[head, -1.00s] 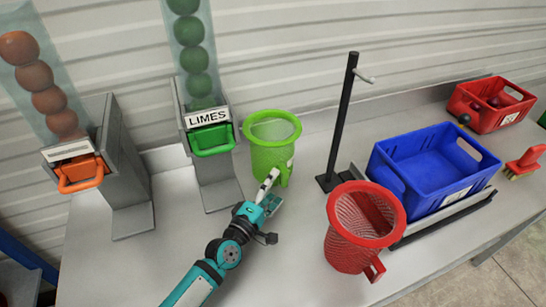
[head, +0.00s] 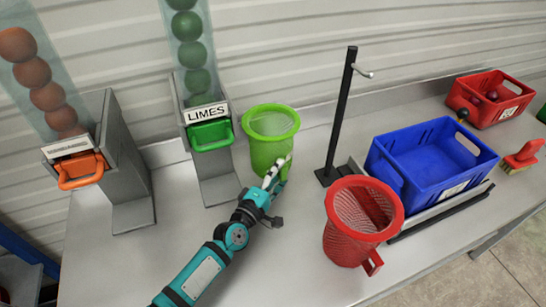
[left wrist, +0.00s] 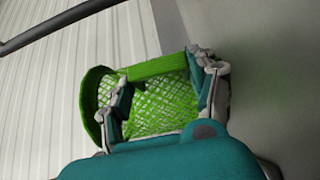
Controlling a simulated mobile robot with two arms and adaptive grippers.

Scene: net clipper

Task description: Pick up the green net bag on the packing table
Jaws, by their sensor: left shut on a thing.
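The green net bag (head: 268,150) stands upright and open-topped on the packing table (head: 262,250), to the right of the limes dispenser. My left gripper (head: 276,174) is at the front right of the bag, low on its side. In the left wrist view the bag's mesh (left wrist: 160,100) fills the space between my two fingers (left wrist: 165,92), with a solid green strip across it. The left gripper is shut on the bag's side; the exact grip point is partly hidden by the fingers. My right gripper is not in view.
A red net bag (head: 345,240) stands to the right. Behind it are a black post with a hook (head: 339,120) and a blue crate (head: 415,205) on a rail. A red crate (head: 515,112) and red brush (head: 522,157) are farther right. The limes dispenser (head: 212,165) stands left.

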